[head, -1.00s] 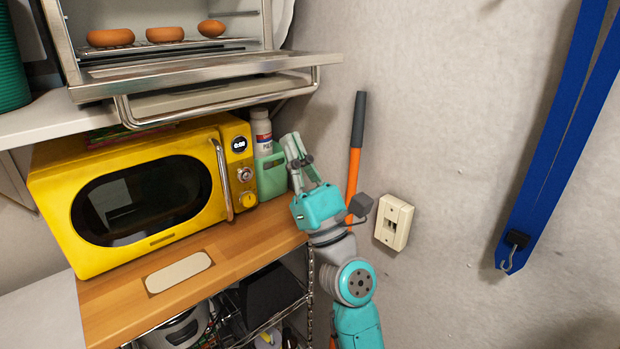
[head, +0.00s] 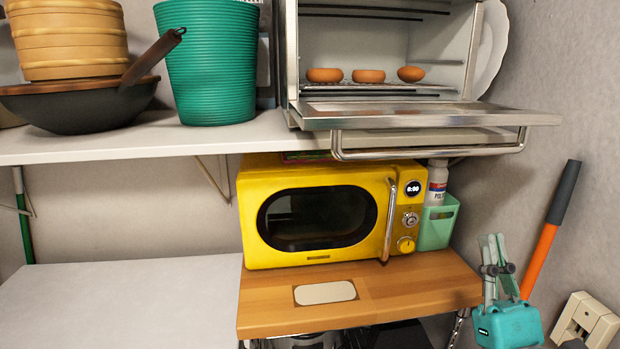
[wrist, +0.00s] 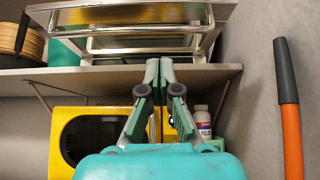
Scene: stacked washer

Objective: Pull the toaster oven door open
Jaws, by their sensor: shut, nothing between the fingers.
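The toaster oven (head: 388,50) stands on the shelf at the upper right of the head view. Its door (head: 430,117) is swung down and lies about flat, with the long metal handle (head: 430,154) hanging at its front edge. In the wrist view the door handle (wrist: 130,50) shows at the top, above my fingertips. Several brown rolls or buns (head: 368,76) sit on the rack inside. My gripper (head: 496,245) is at the lower right, below and to the right of the handle, apart from it. Its fingers are together and empty, pointing up.
A yellow microwave (head: 320,215) stands on a wooden top below the shelf. A green holder (head: 437,222) with a bottle is beside it. An orange-handled tool (head: 545,240) leans on the right wall near a socket (head: 586,320). The white counter (head: 120,305) at left is clear.

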